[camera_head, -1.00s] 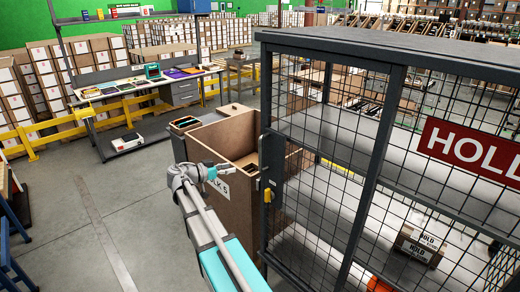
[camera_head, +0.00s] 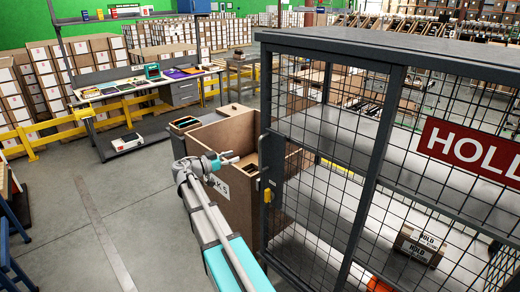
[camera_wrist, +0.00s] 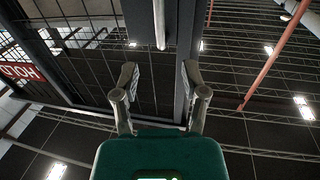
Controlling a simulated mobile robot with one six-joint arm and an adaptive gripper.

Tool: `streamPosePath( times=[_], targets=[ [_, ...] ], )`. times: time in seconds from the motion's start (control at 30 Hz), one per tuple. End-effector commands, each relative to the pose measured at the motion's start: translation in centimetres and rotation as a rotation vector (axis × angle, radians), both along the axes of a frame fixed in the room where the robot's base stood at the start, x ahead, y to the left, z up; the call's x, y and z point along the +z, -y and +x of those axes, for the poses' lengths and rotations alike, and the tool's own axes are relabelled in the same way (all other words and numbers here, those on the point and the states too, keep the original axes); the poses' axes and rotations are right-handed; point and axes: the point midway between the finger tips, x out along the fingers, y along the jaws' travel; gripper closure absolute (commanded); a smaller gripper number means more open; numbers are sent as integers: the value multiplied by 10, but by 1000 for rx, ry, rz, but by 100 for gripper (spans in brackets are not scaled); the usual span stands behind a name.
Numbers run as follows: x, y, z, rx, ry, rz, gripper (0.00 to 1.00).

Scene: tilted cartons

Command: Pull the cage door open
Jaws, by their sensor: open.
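The cage (camera_head: 375,165) has a dark grey frame and black wire mesh and fills the right side of the head view. A yellow piece (camera_head: 267,191) sits on its left front post. My gripper (camera_head: 236,159) is left of that post, in front of the carton, apart from the cage. In the wrist view my gripper (camera_wrist: 158,78) is open and empty. A pale upright bar (camera_wrist: 159,24), which looks like a handle, lies beyond the fingertips and lines up with the gap between them. The cage mesh (camera_wrist: 85,50) is behind it.
A large brown carton (camera_head: 222,205) stands directly left of the cage, close under my arm. A red HOLD sign (camera_head: 470,148) hangs on the mesh. A labelled box (camera_head: 419,246) is inside the cage. The floor at left is clear.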

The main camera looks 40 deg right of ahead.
Motion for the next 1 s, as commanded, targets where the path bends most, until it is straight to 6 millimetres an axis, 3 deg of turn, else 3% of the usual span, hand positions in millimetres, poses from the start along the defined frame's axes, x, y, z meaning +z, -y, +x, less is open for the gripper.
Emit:
streamPosePath(
  times=[0.7, 1.0],
  targets=[
    [0, 98, -12, -1, 0, 0, 43],
    [0, 122, -14, 0, 0, 0, 43]
  ],
)
